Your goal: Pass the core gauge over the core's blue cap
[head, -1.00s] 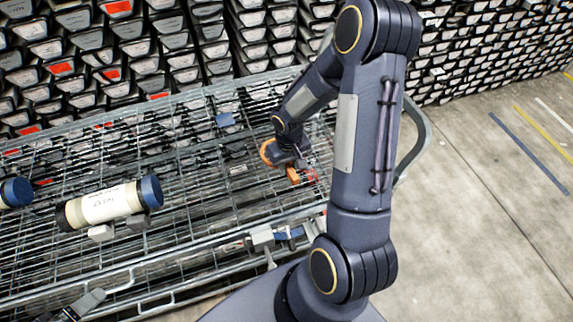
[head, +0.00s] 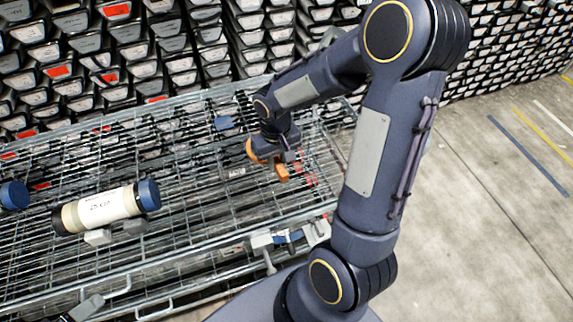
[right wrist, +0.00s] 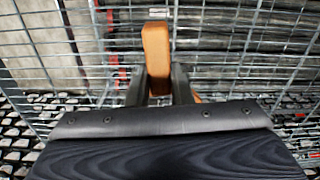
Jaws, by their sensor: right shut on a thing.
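The pale core (head: 103,208) lies on the wire cart at the left in the head view, with its blue cap (head: 149,195) at its right end. My right gripper (head: 283,160) is over the cart, well to the right of the cap. It is shut on the orange core gauge (head: 258,152), whose ring is partly hidden by the gripper. In the right wrist view the orange gauge handle (right wrist: 156,48) stands between the fingers (right wrist: 159,88). The gauge and the blue cap are apart. My left gripper is not in view.
The core rests on grey supports (head: 98,237) on the wire cart (head: 205,195). Another blue cap (head: 13,195) shows at the left edge. Stacked core trays (head: 150,50) stand behind the cart. The mesh between core and gripper is mostly clear.

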